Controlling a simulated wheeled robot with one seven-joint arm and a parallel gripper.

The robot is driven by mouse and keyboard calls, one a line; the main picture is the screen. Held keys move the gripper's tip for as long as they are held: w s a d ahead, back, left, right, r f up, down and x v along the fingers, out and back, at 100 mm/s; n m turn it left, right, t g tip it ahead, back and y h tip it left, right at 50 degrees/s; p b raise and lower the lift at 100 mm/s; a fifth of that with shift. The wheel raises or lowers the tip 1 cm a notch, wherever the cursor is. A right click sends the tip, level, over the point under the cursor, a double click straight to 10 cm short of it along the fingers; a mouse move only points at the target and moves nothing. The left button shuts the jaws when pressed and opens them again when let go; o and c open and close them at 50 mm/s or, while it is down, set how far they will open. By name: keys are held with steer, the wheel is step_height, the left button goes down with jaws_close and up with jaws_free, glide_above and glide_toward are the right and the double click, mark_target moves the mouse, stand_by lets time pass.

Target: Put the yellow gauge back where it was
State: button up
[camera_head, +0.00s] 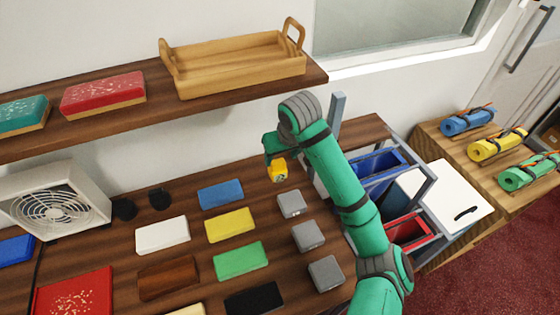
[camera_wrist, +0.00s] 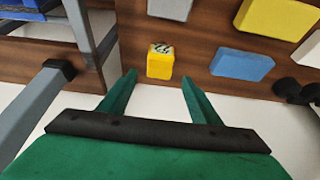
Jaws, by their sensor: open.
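The yellow gauge (camera_head: 279,171) is a small yellow block with a dark-marked face. It shows near the back edge of the dark wooden counter (camera_head: 180,213), behind the row of grey blocks. In the wrist view the gauge (camera_wrist: 159,66) lies just beyond my fingertips, roughly centred between them. My gripper (camera_wrist: 157,80) is open, with its two green fingers apart and nothing held. In the head view my gripper (camera_head: 270,153) is at the gauge, and its fingers are partly hidden by my wrist.
Grey blocks (camera_head: 291,204) and blue (camera_head: 221,193), yellow (camera_head: 230,225) and green (camera_head: 241,260) swatches lie nearby. A wooden tray (camera_head: 240,75) stands on the shelf above. A grey frame with blue (camera_head: 378,168) and red (camera_head: 408,232) bins is at the right.

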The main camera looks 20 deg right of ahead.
steer(key=v, duration=0.6)
stand_by(0.6)
